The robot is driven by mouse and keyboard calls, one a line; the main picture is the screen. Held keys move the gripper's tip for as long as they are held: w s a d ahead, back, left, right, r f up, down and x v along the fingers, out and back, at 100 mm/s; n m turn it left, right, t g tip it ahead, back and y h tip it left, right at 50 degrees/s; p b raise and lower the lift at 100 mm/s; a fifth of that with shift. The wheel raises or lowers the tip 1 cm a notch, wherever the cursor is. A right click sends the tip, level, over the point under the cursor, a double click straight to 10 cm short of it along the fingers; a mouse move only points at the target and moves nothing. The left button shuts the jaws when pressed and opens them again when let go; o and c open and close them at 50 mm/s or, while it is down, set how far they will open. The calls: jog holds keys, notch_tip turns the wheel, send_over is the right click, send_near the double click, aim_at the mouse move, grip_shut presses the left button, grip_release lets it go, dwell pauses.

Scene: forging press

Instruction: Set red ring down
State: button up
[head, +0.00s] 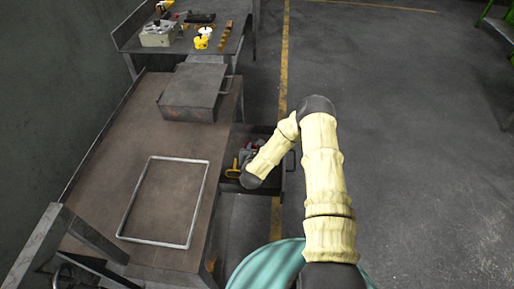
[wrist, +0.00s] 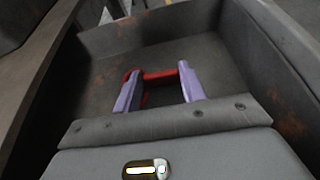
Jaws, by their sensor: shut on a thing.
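The red ring (wrist: 160,75) is between the two pale purple fingers of my gripper (wrist: 159,69) in the wrist view. My gripper is shut on it. Both are over the floor of an open grey metal drawer (wrist: 250,45). I cannot tell whether the ring touches the drawer floor. In the head view the drawer (head: 290,182) sticks out from the right side of the bench, and my arm reaches down into it. The ring is too small and too covered there to make out clearly.
The brown bench top (head: 120,180) carries a thin light rectangular frame (head: 199,205) and a grey metal box (head: 192,95). A yellow item (head: 235,168) shows at the drawer's left side. A farther table (head: 225,47) holds small parts. Open floor lies to the right.

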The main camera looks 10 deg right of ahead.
jog(key=shift+f, duration=0.1)
jog(key=o, duration=1)
jog(key=b+v, duration=0.1)
jog(key=v, duration=1.1)
jog(key=shift+s, duration=0.1)
